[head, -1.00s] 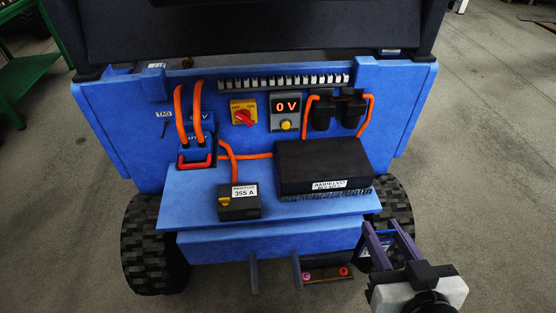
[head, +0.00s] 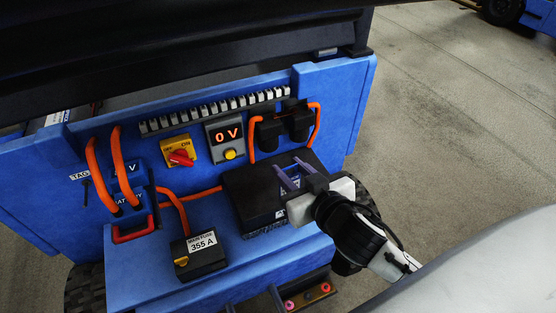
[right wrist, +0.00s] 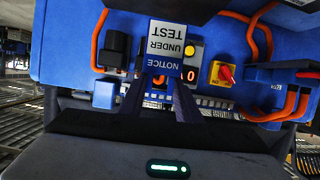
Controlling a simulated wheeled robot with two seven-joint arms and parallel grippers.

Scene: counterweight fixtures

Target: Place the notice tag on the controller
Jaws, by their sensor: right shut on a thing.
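My right gripper (head: 285,166) is over the controller, a black box (head: 240,188) on the blue ledge, and hides part of its top and label. In the right wrist view, my right gripper (right wrist: 168,84) is shut on the notice tag (right wrist: 165,48), a white and blue plate reading "NOTICE UNDER TEST", upside down in that view. The tag is hard to make out in the head view. I cannot tell whether it touches the controller. My left gripper is not in view.
A fuse box marked 355 A (head: 199,256) stands left of the controller. Orange cables, a red and yellow switch (head: 180,152) and a 0 V display (head: 225,134) are on the blue panel behind. A dark cover (head: 180,45) overhangs the panel.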

